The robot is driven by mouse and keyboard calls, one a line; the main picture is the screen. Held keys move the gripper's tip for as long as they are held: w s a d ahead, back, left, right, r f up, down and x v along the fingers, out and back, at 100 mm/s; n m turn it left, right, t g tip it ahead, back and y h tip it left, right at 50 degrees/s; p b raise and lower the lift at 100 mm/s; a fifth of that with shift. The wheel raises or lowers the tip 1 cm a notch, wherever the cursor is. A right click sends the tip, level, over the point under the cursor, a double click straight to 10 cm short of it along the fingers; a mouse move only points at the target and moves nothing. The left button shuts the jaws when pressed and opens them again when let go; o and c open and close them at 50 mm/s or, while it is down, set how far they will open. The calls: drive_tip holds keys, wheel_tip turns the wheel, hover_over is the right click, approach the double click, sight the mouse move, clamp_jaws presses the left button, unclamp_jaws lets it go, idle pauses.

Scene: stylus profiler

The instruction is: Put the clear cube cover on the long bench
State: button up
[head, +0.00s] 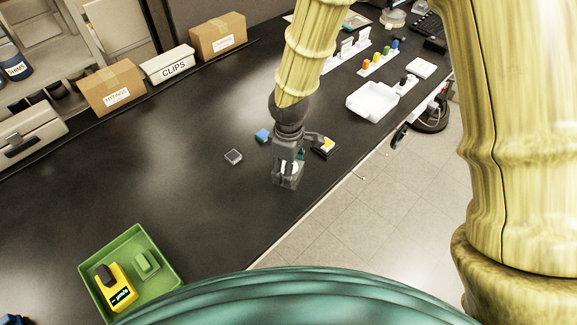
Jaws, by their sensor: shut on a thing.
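My gripper (287,180) points down over the long bench (190,200), a black worktop running from lower left to upper right. It is shut on a small pale, see-through thing (288,167), which looks like the clear cube cover. The fingers hide most of it. The gripper is very low over the bench, near its front edge. I cannot tell whether the held thing touches the top.
A small grey block (233,157) lies left of my gripper, a blue block (262,136) behind it, and a yellow-and-black item (323,146) close on its right. A green tray (170,258) stands lower left, a white tray (372,101) upper right.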

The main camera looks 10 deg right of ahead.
drive_tip(key=shift+f, duration=0.15)
drive_tip(key=o, duration=0.9)
drive_tip(key=shift+o, duration=0.2)
wheel_tip(320, 180, up, 12)
drive_tip(key=b, duration=0.2)
